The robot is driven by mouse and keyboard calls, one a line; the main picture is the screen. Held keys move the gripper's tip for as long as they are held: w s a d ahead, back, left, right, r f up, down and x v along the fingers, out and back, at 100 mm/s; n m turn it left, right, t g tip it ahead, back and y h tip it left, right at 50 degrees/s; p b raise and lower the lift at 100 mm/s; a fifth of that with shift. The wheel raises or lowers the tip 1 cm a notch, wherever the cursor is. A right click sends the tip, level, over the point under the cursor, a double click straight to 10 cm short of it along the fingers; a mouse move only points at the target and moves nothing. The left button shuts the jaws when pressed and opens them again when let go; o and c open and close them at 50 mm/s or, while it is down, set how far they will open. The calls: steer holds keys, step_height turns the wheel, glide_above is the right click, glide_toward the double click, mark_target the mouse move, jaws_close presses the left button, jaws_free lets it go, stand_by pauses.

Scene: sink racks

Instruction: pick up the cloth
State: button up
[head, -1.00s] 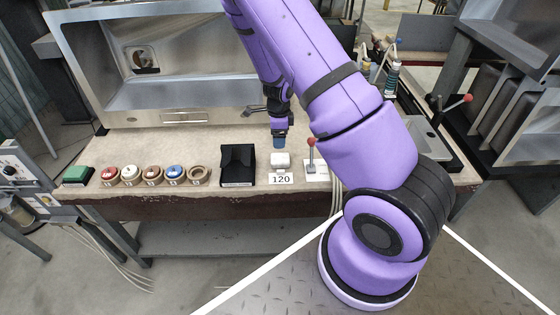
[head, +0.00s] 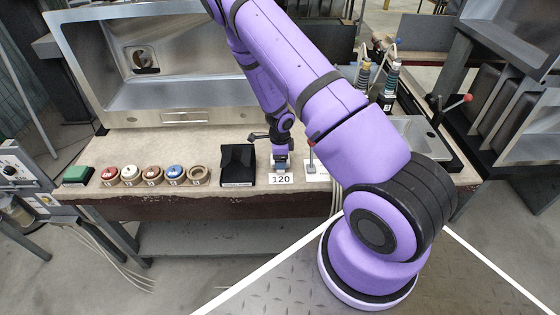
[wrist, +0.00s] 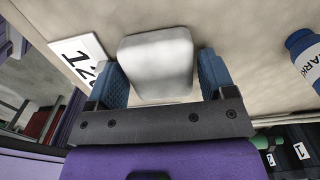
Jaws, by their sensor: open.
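A small white, soft-edged block, which looks like the folded cloth (wrist: 157,62), lies on the worktop behind the card marked 120 (head: 281,179). My gripper (head: 281,163) is down over it in the head view and hides most of it. In the wrist view my open gripper (wrist: 163,80) has one blue fingertip on each side of the cloth. The left finger is close to its edge and the right finger is near its right edge. I cannot tell whether either finger touches it.
A black holder (head: 238,164) stands just left of my gripper. Numbered round pots (head: 152,175) and a green block (head: 77,175) line the left front. A blue bottle (wrist: 306,60) lies at the right of the wrist view.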

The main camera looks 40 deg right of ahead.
steer(key=shift+f, duration=0.15)
steer(key=c, duration=0.7)
step_height(320, 180, up, 10)
stand_by(0.4)
steer(key=shift+o, duration=0.4)
steer(key=shift+a, duration=0.1)
